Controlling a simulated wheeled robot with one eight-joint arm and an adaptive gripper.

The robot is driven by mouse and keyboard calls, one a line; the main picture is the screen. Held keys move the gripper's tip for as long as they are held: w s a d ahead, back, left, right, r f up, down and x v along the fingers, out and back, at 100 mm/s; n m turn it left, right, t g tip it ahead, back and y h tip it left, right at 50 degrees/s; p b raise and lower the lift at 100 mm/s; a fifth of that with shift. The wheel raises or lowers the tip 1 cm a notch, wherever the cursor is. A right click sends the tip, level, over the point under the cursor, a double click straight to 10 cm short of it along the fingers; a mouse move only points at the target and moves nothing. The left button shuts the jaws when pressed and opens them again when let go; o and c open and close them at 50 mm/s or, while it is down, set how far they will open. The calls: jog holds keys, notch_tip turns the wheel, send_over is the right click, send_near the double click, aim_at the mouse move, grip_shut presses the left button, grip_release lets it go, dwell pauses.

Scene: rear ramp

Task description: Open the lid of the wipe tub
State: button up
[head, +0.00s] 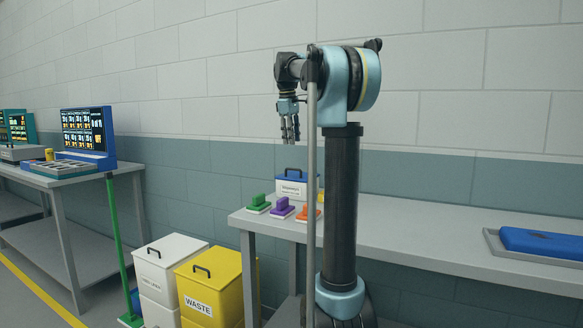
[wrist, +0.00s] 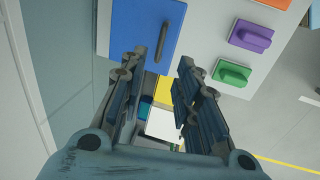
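The wipe tub (head: 291,190) is a white box with a blue lid (head: 312,179) and a dark arched handle. It stands at the left end of the right-hand table, and the lid sits flat on it. From above, the wrist view shows the blue lid (wrist: 135,30) with its dark handle (wrist: 177,38) at the top. My gripper (head: 290,138) hangs fingers down, well above the tub and apart from it. In the wrist view my gripper (wrist: 162,58) has its fingers spread with nothing between them; its tips appear just below the handle.
Green (head: 258,202), purple (head: 282,206) and orange (head: 310,213) handled blocks stand in front of the tub. A yellow waste bin (head: 208,290) and a white bin (head: 168,262) stand left of the table.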

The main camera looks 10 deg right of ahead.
aim_at(293, 169)
jog(key=f, duration=0.4)
jog(key=w+d+f, duration=0.1)
jog(key=f, duration=0.6)
jog(key=shift+w+d+f, duration=0.2)
jog(key=shift+w+f, duration=0.15)
jog(key=shift+w, duration=0.05)
grip_shut()
jog(key=shift+a, duration=0.15)
jog(key=shift+w+r, duration=0.1)
jog(key=shift+r, duration=0.05)
